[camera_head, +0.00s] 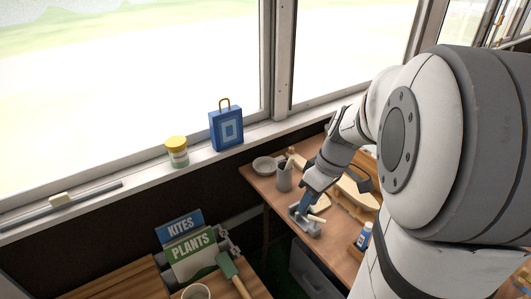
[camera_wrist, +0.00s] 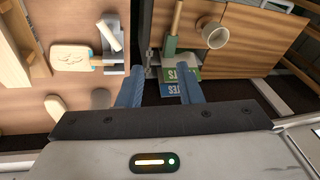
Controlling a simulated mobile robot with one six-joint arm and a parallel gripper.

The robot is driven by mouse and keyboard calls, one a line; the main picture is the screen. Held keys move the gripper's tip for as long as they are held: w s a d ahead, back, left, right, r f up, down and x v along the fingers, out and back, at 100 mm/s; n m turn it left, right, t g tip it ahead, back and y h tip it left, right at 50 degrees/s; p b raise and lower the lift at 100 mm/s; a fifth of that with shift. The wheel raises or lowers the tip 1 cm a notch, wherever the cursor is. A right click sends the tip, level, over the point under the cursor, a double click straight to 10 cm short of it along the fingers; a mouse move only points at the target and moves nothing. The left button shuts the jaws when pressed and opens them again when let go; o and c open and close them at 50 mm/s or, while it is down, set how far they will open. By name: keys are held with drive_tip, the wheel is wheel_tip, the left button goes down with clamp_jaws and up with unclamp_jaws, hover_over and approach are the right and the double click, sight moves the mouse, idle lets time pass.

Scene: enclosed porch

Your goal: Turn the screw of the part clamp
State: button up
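The part clamp (camera_head: 309,229) is a small grey device on the near left part of the wooden workbench, seen from above in the head view. In the wrist view its grey body (camera_wrist: 113,58) is at the upper left, with a pale block lying on it. A small metal piece (camera_wrist: 150,66), which looks like the screw's end, shows at the bench edge near my fingertips. My gripper (camera_wrist: 158,77) has its two blue fingers spread apart, with nothing clearly held between them. In the head view my gripper (camera_head: 304,205) is right over the clamp and hides part of it.
A grey cup (camera_head: 284,178) and a bowl (camera_head: 264,166) stand behind the clamp; a blue-and-white bottle (camera_head: 364,236) stands to its right. A lower table (camera_wrist: 240,55) carries a cup (camera_wrist: 214,36) and a green-bladed tool (camera_wrist: 171,45). Seed-style signs (camera_head: 190,250) stand beside it.

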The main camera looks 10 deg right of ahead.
sight(310, 217)
drive_tip(key=w+d+f+n+y+b, duration=0.2)
drive_tip(key=w+d+f+n, duration=0.15)
drive_tip(key=d+f, duration=0.25)
drive_tip(key=x, duration=0.7)
drive_tip(key=shift+w, duration=0.1)
drive_tip(key=shift+d, duration=0.1)
drive_tip(key=shift+c, duration=0.4)
